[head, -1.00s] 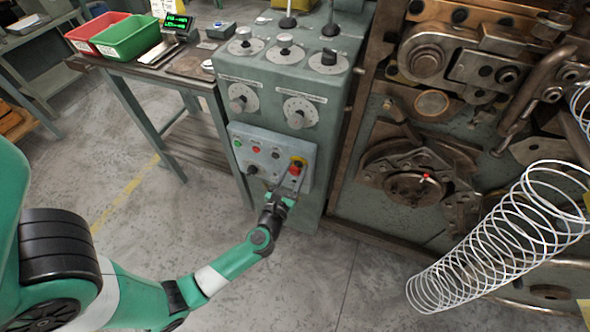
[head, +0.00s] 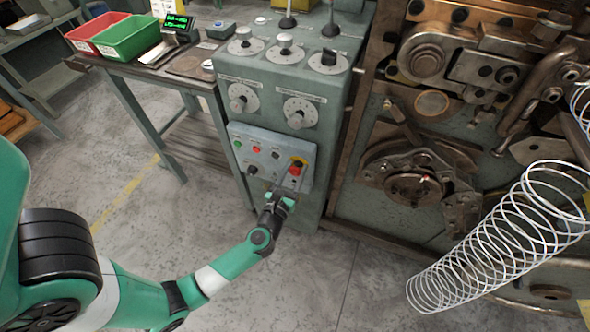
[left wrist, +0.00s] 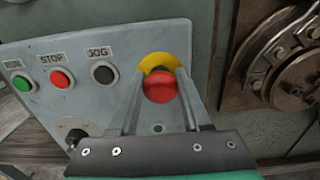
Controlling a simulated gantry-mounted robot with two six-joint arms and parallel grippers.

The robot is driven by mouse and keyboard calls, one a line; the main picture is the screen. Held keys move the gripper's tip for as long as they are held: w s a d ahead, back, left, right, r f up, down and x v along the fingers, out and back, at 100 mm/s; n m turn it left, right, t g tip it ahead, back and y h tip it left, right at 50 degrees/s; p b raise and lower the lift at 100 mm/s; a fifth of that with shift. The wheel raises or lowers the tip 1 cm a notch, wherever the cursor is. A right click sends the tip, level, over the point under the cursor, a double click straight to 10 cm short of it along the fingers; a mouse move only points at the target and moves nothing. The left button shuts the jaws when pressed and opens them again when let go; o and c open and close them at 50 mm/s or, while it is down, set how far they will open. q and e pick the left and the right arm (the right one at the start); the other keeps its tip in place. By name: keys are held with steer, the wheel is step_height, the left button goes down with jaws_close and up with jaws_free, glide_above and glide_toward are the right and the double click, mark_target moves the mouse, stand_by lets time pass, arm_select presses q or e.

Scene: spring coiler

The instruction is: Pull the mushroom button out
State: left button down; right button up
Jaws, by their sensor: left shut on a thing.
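The red mushroom button (head: 296,169) sits on a yellow backing at the right side of the grey control panel (head: 272,183). In the left wrist view the red button (left wrist: 160,87) lies between the two fingers, in front of its yellow plate (left wrist: 158,62). My left gripper (head: 290,178) is shut on the mushroom button, its arm reaching up from the lower left. The left gripper's fingers also show in the left wrist view (left wrist: 160,90). My right gripper is not in view.
The panel also bears a green button (left wrist: 22,83), a red stop button (left wrist: 61,78), a black button (left wrist: 103,73) and a selector knob. A machine with rusty wheels stands to the right. A large coil spring (head: 500,240) stands at the right front. The floor before the panel is clear.

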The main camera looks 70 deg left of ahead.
arm_select(q)
steer(key=shift+s+d, duration=0.35)
steer(key=shift+w+a, duration=0.1)
steer(key=shift+c, duration=1.9)
jaws_free()
steer(key=p+v, duration=0.2)
steer(key=v, duration=1)
steer(key=shift+a, duration=0.1)
